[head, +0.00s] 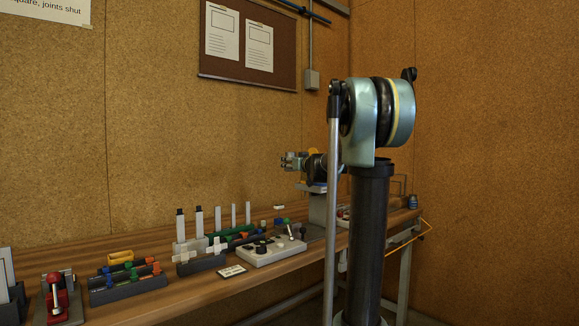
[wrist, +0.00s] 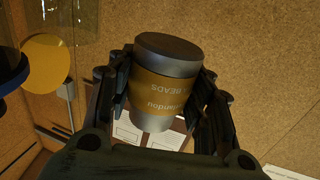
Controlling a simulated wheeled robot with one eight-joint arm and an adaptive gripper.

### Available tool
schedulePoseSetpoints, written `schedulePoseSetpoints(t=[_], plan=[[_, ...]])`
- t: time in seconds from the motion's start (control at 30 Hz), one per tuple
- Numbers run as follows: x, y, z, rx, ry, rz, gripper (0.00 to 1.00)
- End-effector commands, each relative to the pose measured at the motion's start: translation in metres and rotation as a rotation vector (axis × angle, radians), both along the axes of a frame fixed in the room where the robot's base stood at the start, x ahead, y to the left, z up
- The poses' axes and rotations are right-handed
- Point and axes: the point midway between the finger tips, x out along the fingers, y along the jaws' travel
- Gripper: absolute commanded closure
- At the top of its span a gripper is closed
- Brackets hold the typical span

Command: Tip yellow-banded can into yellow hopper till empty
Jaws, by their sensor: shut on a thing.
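The yellow-banded can (wrist: 160,93) is grey with a dark grey end and a lettered yellow band. In the wrist view my gripper (wrist: 165,85) is shut on it, with fingers on both sides of the band. The lettering and the room appear upside down there, so the can seems roughly upright. Its contents are hidden. A flat yellow round shape (wrist: 47,62) shows at the left of the wrist view; I cannot tell whether it belongs to the yellow hopper. In the head view I cannot make out the can or the hopper clearly.
A wooden bench (head: 190,299) runs along the wall. It bears a white control box (head: 270,252), racks of coloured-handled tools (head: 128,287) and a red clamp (head: 54,295). A pinboard (head: 248,45) hangs above. My arm hides part of the bench's right side.

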Motion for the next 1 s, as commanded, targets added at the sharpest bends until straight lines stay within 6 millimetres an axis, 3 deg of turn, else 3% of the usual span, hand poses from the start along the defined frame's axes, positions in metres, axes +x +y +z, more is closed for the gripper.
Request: schedulePoseSetpoints(t=[0.37, 1.0], plan=[[0.001, 0.001, 0.001, 0.059, 0.042, 0.003, 0.87], [0.015, -0.019, 0.008, 0.439, 0.319, 0.001, 0.87]])
